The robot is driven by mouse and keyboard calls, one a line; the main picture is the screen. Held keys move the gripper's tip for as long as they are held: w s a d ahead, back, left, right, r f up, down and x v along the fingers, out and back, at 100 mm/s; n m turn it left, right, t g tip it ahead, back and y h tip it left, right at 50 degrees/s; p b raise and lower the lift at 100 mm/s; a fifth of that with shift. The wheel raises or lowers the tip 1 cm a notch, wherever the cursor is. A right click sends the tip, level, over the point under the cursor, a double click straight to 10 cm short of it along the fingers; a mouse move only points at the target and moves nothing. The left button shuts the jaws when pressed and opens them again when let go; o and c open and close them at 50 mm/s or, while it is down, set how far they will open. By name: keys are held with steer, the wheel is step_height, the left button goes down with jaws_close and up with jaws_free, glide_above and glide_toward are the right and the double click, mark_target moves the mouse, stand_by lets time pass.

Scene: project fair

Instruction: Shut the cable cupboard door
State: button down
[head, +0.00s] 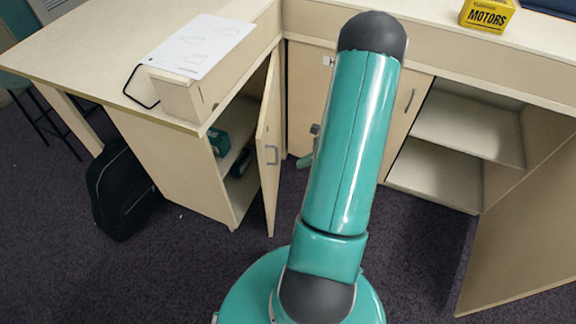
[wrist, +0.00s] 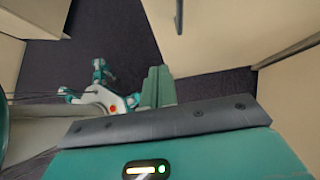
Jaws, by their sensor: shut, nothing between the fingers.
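In the head view, a cream cupboard door (head: 269,140) with a grey handle (head: 271,155) stands ajar on the left cupboard (head: 165,165). Shelves show behind it. I cannot read a label naming it the cable cupboard. My gripper (head: 305,161) shows only in part to the right of this door, mostly hidden by my arm, and looks apart from it. In the wrist view, my gripper's teal fingers (wrist: 157,84) are together and empty above the dark carpet. A cream panel with a dark handle (wrist: 179,16) is at the top; I cannot tell which door it is.
A black backpack (head: 122,192) leans by the left cupboard. Papers (head: 200,46) lie on the desk top, and a yellow MOTORS box (head: 487,14) stands at the back right. Open shelves (head: 470,124) and a large cream panel (head: 525,225) are at right. Carpet in front is clear.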

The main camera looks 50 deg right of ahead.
steer(key=w+a+r+x, duration=0.1)
steer(key=r+x, duration=0.1)
steer(key=x, duration=0.9)
steer(key=shift+w+f, duration=0.25)
steer(key=shift+w, duration=0.2)
steer(key=shift+a, duration=0.15)
